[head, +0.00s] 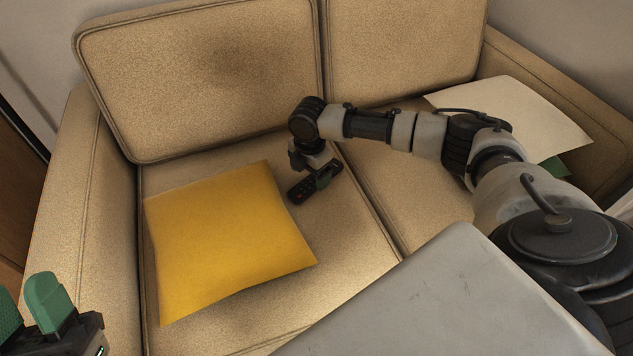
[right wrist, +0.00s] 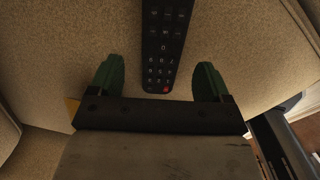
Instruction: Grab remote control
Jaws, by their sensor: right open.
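The black remote control (head: 303,190) lies on the left seat cushion of the beige sofa, just right of the yellow pillow. My right gripper (head: 325,177) is right over it, pointing down, and partly covers it in the head view. In the right wrist view the remote (right wrist: 163,45) runs up and down the picture, its red button end between and just ahead of the two green fingertips (right wrist: 158,85). The fingers are wide apart, with a gap on each side of the remote. My left gripper (head: 30,310) shows at the lower left corner, its green fingers apart and nothing visible between them.
The yellow pillow (head: 225,240) lies on the left cushion beside the remote. The sofa backrest (head: 205,75) rises behind. A white pillow (head: 515,115) and a small green thing (head: 553,166) lie on the right seat, behind my right arm. The front of the left seat is clear.

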